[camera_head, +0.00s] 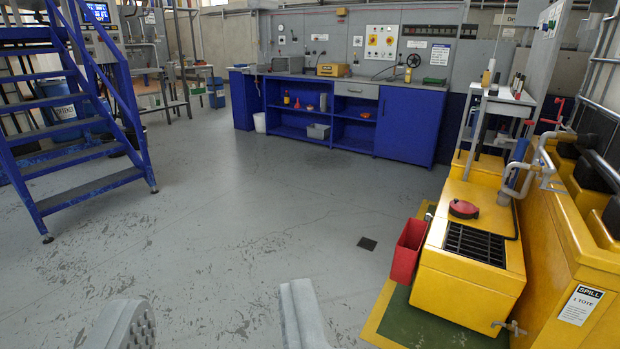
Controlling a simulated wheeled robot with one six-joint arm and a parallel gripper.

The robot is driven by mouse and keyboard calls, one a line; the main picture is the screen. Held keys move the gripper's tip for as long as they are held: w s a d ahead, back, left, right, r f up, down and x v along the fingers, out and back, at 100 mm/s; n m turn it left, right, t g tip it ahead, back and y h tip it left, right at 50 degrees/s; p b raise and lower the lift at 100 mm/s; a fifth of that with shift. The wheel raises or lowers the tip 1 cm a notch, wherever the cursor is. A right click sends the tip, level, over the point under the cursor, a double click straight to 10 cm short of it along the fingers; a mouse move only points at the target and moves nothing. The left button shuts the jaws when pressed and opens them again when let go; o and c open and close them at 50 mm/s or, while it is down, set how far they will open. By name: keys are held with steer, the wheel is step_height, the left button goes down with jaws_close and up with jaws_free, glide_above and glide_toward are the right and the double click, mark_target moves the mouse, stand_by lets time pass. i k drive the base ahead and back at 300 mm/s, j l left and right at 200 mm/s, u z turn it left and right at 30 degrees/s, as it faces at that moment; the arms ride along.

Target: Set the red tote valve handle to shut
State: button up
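A small red handle (553,112) shows at the right, by the pale pipework above the yellow unit. It is far off and small, and I cannot tell whether it is set open or shut. I cannot confirm that it is the tote valve handle. The yellow spill unit (450,292) stands at the right with a "SPILL 1 TOTE" label (581,305). My gripper (212,318) shows at the bottom edge. Its two grey fingers are wide apart with only floor between them, far from the red handle.
A red bin (408,252) hangs at the yellow unit's left side, and a tap (510,327) sticks out at its front. Blue stairs (75,130) stand at the left. A blue workbench (407,124) stands at the back. The grey floor (240,200) between is clear.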

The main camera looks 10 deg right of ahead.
mark_target(553, 122)
steer(key=i, duration=2.3)
steer(key=i+z, duration=0.15)
steer(key=i, duration=0.35)
steer(key=i+z, duration=0.2)
steer(key=i, duration=0.3)
steer(key=i+j+z, duration=0.15)
steer(key=i, duration=0.35)
steer(key=i+j+z, duration=0.2)
steer(key=i, duration=0.3)
steer(key=i+z, duration=0.45)
steer(key=i, duration=0.4)
steer(key=i+j+z, duration=0.15)
steer(key=i+z, duration=0.3)
steer(key=i, duration=0.35)
steer(key=i+j+z, duration=0.1)
steer(key=i+z, duration=0.35)
steer(key=i+j+z, duration=0.25)
steer(key=i+z, duration=0.2)
steer(key=i+j+z, duration=0.4)
steer(key=i+z, duration=0.1)
steer(key=z, duration=1.6)
